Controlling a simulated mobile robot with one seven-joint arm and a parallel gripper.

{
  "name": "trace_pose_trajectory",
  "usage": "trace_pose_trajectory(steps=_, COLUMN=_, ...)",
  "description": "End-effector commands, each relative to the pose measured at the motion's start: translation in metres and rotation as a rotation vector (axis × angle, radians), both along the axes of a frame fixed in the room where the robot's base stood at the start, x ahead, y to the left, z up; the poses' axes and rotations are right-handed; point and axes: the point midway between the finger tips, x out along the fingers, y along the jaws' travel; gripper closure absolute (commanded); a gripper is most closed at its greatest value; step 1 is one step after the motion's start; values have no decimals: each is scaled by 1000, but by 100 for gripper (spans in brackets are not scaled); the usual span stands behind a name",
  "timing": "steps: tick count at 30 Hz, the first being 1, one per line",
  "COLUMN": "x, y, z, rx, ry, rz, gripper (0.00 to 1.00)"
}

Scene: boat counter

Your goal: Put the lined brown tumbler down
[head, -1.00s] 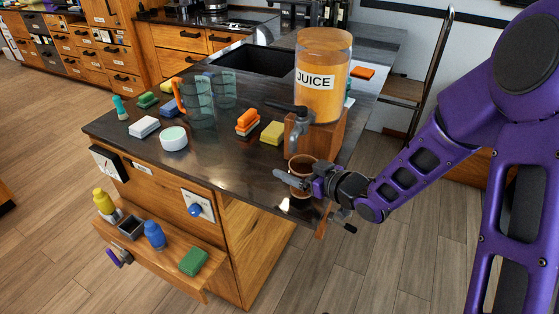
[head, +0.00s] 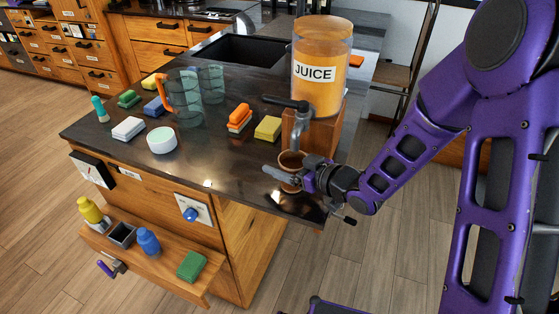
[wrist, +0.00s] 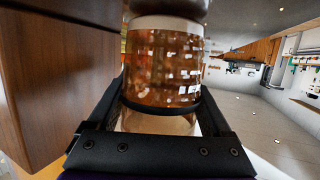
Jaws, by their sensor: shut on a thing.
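The lined brown tumbler (head: 291,160) is under the spout of the juice dispenser (head: 318,85), at the counter's near right edge. In the wrist view the tumbler (wrist: 165,65) is see-through brown with pale line marks, and it fills the space between the fingers. My gripper (head: 285,178) is shut on the tumbler from the front. In the wrist view my gripper (wrist: 163,118) has a finger on each side of it. The tumbler looks upright in the head view. I cannot tell whether its base touches the counter.
The dispenser's wooden stand (head: 328,127) is close behind the tumbler. The dark counter (head: 225,165) is bare left of my gripper.

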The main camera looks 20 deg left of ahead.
Motion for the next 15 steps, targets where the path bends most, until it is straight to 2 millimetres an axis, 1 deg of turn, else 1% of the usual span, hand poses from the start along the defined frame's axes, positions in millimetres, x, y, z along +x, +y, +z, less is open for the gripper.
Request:
trace_pose_trajectory(steps=5, x=0, y=0, z=1, rx=1, ry=0, rz=0, gripper=88)
trace_pose_trajectory(steps=9, x=0, y=0, z=-4, rx=1, ry=0, rz=0, gripper=88)
trace_pose_trajectory(steps=10, x=0, y=0, z=-4, rx=0, ry=1, rz=0, gripper=15)
trace_pose_trajectory(steps=12, x=0, y=0, z=-3, rx=0, ry=0, rz=0, gripper=2)
trace_pose_trajectory(steps=13, x=0, y=0, z=-3, rx=0, ry=1, rz=0, gripper=0)
trace_pose_trajectory(steps=15, x=0, y=0, z=-3, rx=0, ry=1, rz=0, gripper=0)
